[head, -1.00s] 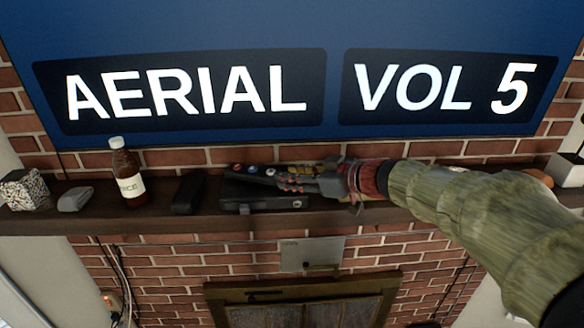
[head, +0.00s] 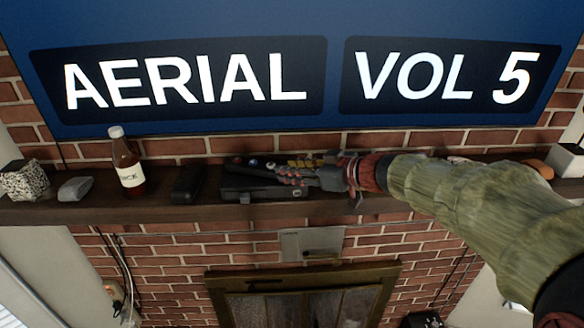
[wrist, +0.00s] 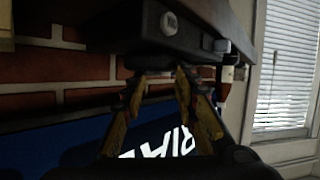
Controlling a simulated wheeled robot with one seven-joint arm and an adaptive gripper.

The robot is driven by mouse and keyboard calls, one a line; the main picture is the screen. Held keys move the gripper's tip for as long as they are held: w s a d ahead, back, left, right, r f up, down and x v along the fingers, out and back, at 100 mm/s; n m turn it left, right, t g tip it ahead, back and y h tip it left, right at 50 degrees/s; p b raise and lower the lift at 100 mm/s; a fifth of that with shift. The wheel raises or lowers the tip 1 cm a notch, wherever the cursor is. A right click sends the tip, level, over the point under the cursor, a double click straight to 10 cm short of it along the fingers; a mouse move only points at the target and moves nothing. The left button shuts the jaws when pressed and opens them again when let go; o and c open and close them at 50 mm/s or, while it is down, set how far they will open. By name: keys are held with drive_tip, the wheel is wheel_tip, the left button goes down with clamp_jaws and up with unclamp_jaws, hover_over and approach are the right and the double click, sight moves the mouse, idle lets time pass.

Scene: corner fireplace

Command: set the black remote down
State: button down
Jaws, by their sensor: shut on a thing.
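In the wrist view, which looks upside down, the yellow fingers (wrist: 160,78) close on a dark edge, probably the remote, close to the box (wrist: 150,30).
On the shelf (head: 95,212), left of the box, are a dark block (head: 187,183), a brown bottle (head: 129,172), a grey object (head: 75,188) and a speckled cube (head: 25,182). An orange item (head: 537,165) and a white box (head: 567,160) stand far right. A screen (head: 330,35) hangs behind.

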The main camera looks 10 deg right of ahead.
drive_tip(key=shift+f, duration=0.1)
drive_tip(key=c, duration=1.3)
unclamp_jaws()
